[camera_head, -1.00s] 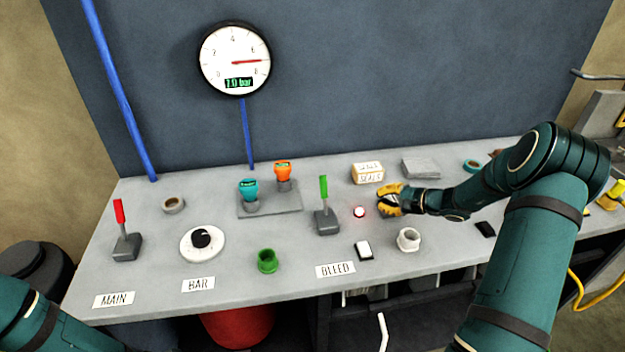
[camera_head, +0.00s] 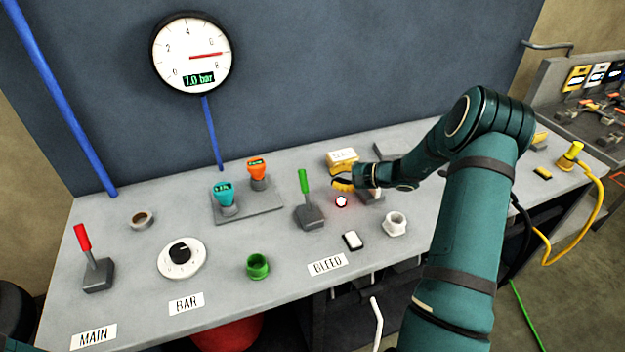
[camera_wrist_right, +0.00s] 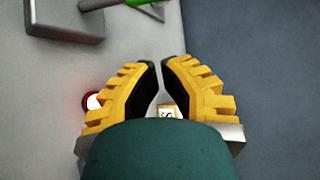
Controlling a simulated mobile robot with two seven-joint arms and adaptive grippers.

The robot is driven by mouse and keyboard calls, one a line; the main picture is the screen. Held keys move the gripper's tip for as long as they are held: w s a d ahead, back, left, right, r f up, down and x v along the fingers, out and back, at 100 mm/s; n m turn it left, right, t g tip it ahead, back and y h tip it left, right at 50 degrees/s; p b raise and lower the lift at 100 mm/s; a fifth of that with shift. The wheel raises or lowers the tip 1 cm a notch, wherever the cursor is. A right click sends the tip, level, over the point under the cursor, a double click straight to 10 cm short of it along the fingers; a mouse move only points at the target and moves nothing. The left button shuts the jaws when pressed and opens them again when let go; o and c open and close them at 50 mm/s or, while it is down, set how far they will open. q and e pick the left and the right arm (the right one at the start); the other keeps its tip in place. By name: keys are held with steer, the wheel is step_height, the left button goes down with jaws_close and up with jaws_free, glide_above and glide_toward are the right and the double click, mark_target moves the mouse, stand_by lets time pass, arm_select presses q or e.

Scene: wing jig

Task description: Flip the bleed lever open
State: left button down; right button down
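The bleed lever's green handle (camera_head: 303,182) stands nearly upright on its grey base (camera_head: 310,216), behind the BLEED label (camera_head: 327,263). My right gripper (camera_head: 336,183) is just right of the handle, apart from it, above the bench near a glowing red-white button (camera_head: 341,201). In the right wrist view my right gripper's yellow fingers (camera_wrist_right: 161,62) have their tips almost together, with nothing held between them. That view shows the lever's grey base (camera_wrist_right: 65,22) and part of its green handle (camera_wrist_right: 152,9) ahead, apart from the fingertips. My left gripper is out of view.
A beige box (camera_head: 343,157) stands behind my gripper. A plate (camera_head: 250,206) with teal and orange gauges is left of the lever. A red-handled MAIN lever (camera_head: 98,274) is far left.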

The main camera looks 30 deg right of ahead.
mark_target(305, 188)
steer(key=x, duration=1)
steer(key=shift+w+r+p, duration=0.1)
steer(key=shift+p, duration=0.25)
steer(key=shift+s+a+r+p, duration=0.1)
steer(key=shift+s+a+r, duration=0.2)
steer(key=shift+s, duration=0.2)
steer(key=shift+s+a+r+p, duration=0.2)
steer(key=shift+s+r, duration=0.1)
steer(key=shift+s, duration=0.25)
steer(key=shift+s+a+r+p, duration=0.1)
steer(key=shift+s+a+r, duration=0.2)
steer(key=shift+s, duration=0.2)
steer(key=shift+d, duration=0.1)
